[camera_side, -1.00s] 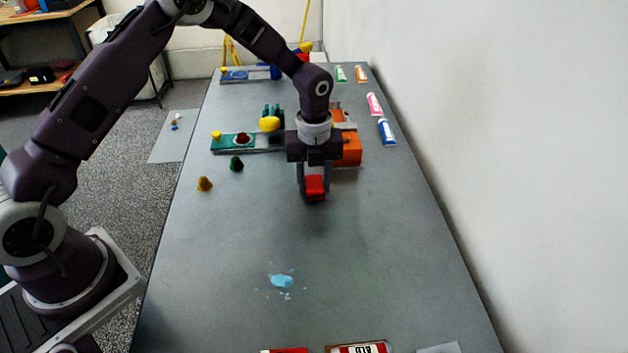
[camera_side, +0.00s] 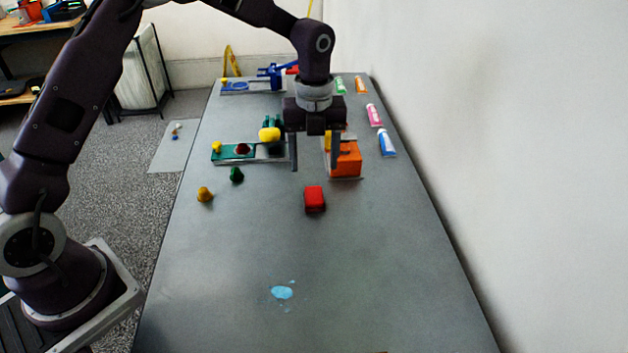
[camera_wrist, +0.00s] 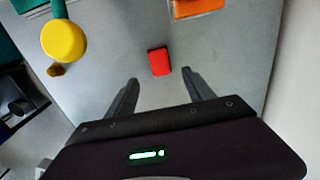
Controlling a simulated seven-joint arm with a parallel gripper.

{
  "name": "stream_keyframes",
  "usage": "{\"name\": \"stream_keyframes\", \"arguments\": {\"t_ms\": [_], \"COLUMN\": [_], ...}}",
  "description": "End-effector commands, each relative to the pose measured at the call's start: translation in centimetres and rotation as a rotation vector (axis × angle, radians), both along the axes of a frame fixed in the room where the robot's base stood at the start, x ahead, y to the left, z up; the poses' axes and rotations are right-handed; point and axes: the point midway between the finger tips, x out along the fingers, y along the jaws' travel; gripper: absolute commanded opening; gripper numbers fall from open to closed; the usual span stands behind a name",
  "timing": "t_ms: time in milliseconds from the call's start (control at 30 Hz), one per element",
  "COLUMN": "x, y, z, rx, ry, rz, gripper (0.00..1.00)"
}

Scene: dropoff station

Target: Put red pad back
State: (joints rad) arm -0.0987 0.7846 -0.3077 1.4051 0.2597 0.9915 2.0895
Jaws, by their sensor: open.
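The red pad (camera_side: 315,199), a small red block, lies on the grey table (camera_side: 370,270) in front of the orange box. It also shows in the wrist view (camera_wrist: 159,61), just beyond the space between the fingertips. My gripper (camera_side: 314,168) is open and empty, held above the table and apart from the pad. In the wrist view both fingers (camera_wrist: 160,82) are spread with nothing between them.
An orange box (camera_side: 347,160) stands right behind the pad. A green station (camera_side: 222,155) with a yellow-knobbed part (camera_side: 269,134) is left. Several tubes (camera_side: 387,143) lie along the right. The front table is mostly clear.

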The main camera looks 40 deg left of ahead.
Motion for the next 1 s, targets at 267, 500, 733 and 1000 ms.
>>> {"name": "stream_keyframes", "arguments": {"t_ms": [267, 500, 733, 1000], "x": [0.0, -2.1, -14.5, -28.8], "y": [0.0, 0.4, 2.3, 3.3], "z": [2.4, 6.5, 17.1, 17.7], "rx": [-0.001, 0.022, -0.064, -0.478], "ry": [0.001, -0.055, -0.265, -0.289], "rz": [0.001, 0.194, 1.101, 2.111], "gripper": [0.62, 0.62, 0.62, 0.62]}}
